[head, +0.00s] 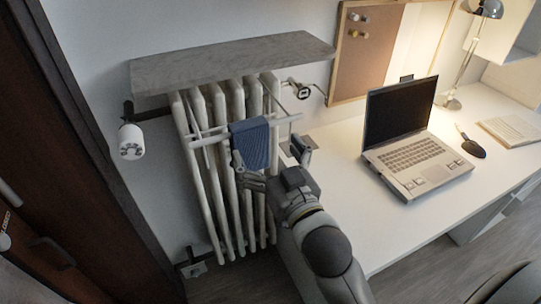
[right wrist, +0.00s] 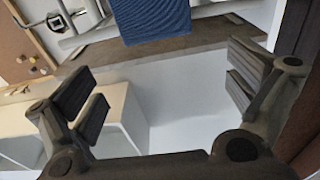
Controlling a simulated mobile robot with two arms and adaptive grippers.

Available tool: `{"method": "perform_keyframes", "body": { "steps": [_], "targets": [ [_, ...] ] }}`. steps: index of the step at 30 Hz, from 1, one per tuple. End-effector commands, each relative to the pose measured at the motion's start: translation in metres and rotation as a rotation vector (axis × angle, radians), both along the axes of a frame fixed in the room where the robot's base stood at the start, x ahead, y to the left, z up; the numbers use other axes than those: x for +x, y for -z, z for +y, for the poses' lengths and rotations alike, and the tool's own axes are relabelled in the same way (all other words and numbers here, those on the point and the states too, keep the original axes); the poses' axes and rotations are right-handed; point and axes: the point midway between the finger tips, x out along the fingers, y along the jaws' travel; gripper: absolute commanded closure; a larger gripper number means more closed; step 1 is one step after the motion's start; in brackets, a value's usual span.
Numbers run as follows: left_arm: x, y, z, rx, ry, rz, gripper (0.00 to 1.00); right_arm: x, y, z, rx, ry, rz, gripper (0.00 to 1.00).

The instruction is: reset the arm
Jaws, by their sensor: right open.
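My right gripper (head: 272,160) is open in front of the white radiator (head: 219,205), with its fingers spread apart. In the right wrist view the open right gripper (right wrist: 165,95) has nothing between its fingers. A blue cloth (head: 249,144) hangs over a rail of the drying rack (head: 205,137) on the radiator. The cloth also shows at the top of the right wrist view (right wrist: 152,18), beyond the fingertips and apart from them. My left gripper is not in view.
A grey shelf (head: 232,60) sits above the radiator. To the right, a white desk (head: 345,185) holds a laptop (head: 408,145), a mouse (head: 472,149) and a lamp (head: 467,60). A dark door (head: 60,170) stands at the left. A pinboard (head: 372,45) is on the wall.

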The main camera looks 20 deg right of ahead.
Motion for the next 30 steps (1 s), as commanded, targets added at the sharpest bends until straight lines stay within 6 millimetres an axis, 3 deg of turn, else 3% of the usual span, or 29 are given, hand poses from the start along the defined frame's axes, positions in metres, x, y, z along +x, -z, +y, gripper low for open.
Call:
{"method": "perform_keyframes", "body": {
  "steps": [4,11,14,17,23,26,30],
  "targets": [
    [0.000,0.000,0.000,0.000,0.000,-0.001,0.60,-0.013,-0.001,0.000,0.000,0.000,-0.004,0.00],
    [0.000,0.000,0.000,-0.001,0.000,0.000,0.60,-0.018,-0.001,-0.001,-0.002,0.000,-0.007,0.00],
    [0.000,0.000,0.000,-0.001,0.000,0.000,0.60,-0.012,0.014,0.002,-0.008,-0.006,0.023,0.00],
    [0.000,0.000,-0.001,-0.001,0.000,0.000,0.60,0.000,0.058,0.008,-0.028,-0.019,0.101,0.00],
    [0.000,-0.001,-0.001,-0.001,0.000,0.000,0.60,0.016,0.203,0.022,-0.079,-0.063,0.350,0.00],
    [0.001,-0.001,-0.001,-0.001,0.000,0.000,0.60,0.007,0.280,0.024,-0.103,-0.083,0.479,0.00],
    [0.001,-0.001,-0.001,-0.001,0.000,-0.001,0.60,-0.023,0.383,0.022,-0.129,-0.107,0.662,0.00]
  ]
}}
